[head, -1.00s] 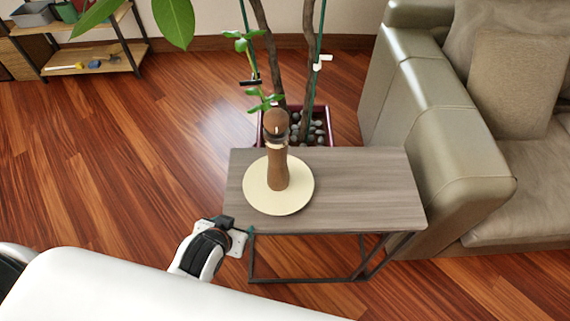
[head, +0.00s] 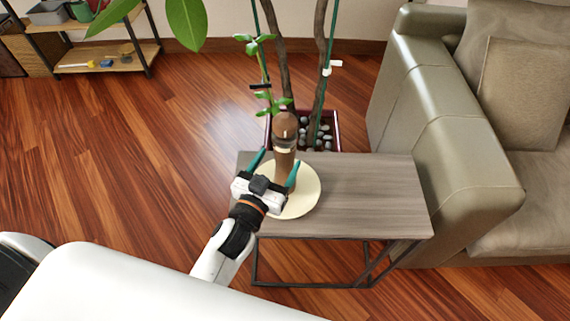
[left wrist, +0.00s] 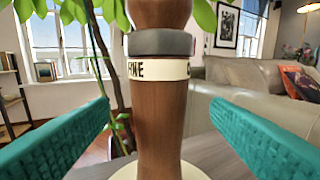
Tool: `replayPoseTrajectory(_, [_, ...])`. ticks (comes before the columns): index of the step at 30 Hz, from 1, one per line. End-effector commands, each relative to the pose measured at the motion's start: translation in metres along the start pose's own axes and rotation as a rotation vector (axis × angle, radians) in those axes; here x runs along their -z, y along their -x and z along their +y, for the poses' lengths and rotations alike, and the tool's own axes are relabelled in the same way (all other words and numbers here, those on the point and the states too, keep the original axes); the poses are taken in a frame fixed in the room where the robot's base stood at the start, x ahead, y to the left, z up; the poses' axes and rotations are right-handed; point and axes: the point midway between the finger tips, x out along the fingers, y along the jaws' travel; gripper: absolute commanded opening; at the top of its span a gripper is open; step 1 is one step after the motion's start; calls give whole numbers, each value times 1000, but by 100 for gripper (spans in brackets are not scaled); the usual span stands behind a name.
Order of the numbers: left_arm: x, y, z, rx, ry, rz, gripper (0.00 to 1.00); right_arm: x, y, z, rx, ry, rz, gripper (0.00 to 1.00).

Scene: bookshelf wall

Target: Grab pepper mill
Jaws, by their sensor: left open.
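The brown wooden pepper mill (head: 285,134) stands upright on a round cream plate (head: 304,204) on the small side table (head: 375,190). My left gripper (head: 275,172) is open, its two teal fingers reaching to either side of the mill's body. In the left wrist view the mill (left wrist: 160,115) stands between the spread fingers (left wrist: 160,130), with a visible gap on both sides. A grey ring and a cream band with dark letters circle its upper part. The mill's lower part is partly hidden by the gripper in the head view. My right gripper is not in view.
A potted plant (head: 318,130) with thin trunks and stakes stands just behind the table. A beige sofa (head: 440,130) is close on the right. A shelf (head: 105,62) stands at the back left. The table's right part is bare.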

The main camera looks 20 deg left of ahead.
Motion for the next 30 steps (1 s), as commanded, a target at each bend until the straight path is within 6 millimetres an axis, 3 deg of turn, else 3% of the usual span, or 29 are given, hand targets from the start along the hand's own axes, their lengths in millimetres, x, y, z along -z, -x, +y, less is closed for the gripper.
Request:
replayPoseTrajectory(8, [-2,-23,0,0,-1,0,72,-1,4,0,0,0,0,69])
replayPoseTrajectory(16, [-3,-61,1,0,-2,1,72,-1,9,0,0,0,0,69])
replayPoseTrajectory(25, [-2,-67,1,0,-1,2,72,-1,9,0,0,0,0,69])
replayPoseTrajectory(26, [-2,-67,1,0,-1,2,70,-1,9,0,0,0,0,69])
replayPoseTrajectory(30, [-2,-67,1,0,-1,2,47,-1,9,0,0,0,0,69])
